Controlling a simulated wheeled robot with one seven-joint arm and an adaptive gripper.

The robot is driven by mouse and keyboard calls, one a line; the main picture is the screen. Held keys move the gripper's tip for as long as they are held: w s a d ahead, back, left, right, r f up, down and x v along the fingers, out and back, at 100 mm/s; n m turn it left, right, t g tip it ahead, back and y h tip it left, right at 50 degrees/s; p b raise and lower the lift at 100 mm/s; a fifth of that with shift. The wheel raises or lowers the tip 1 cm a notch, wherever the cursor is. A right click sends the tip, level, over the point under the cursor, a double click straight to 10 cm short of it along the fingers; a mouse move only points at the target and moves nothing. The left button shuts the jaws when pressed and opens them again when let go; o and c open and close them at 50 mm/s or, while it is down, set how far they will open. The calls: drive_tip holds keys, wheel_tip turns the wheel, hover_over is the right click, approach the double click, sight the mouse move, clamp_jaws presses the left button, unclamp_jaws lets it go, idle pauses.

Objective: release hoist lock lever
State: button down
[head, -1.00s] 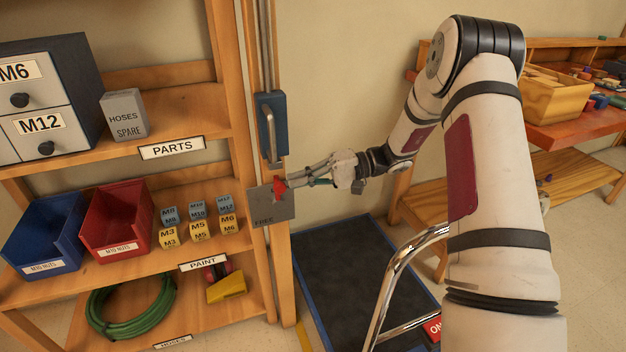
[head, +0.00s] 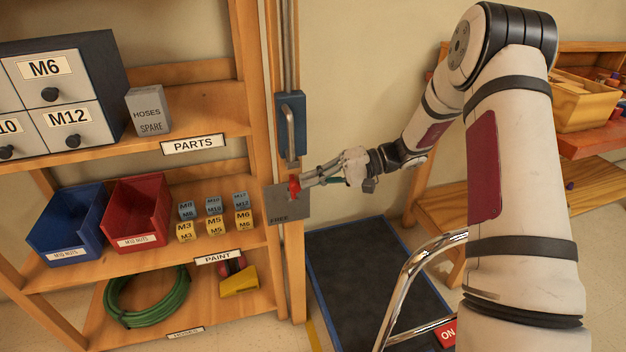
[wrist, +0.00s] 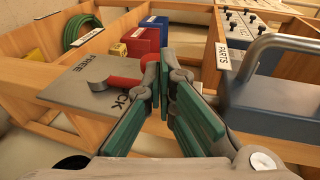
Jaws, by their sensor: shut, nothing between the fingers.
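The hoist lock lever (wrist: 125,82) is red and lies across a grey plate (wrist: 75,88) marked FREE, with a partly hidden second word ending in CK. In the head view, the lever (head: 294,188) shows as a small red piece at the top of the plate (head: 288,208), with FREE at its lower left. My gripper (wrist: 167,72) is shut and empty, its green-padded fingers right beside the lever's end. The left finger hides part of that end, and I cannot tell if they touch. In the head view, my gripper (head: 304,180) reaches the lever from the right.
A blue bracket with a grey handle (head: 289,130) is mounted just above the plate; its handle (wrist: 285,45) looms close at right in the wrist view. Shelves with bins (head: 136,213) stand left. A dark mat (head: 375,270) and chrome rail (head: 400,280) lie below right.

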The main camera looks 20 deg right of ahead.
sight(295, 188)
drive_tip(key=shift+a+r+h+p, duration=0.15)
drive_tip(key=shift+a+h+p, duration=0.15)
drive_tip(key=shift+a+h, duration=0.7)
drive_tip(key=shift+a+r+h+p, duration=0.1)
drive_tip(key=shift+a+h+p, duration=0.15)
drive_tip(key=shift+a+h, duration=0.7)
drive_tip(key=shift+a, duration=0.2)
drive_tip(key=shift+d+r, duration=0.2)
drive_tip(key=p+v, duration=0.3)
drive_tip(key=v, duration=1)
drive_tip(key=shift+r, duration=0.5)
drive_tip(key=shift+w+d, duration=0.1)
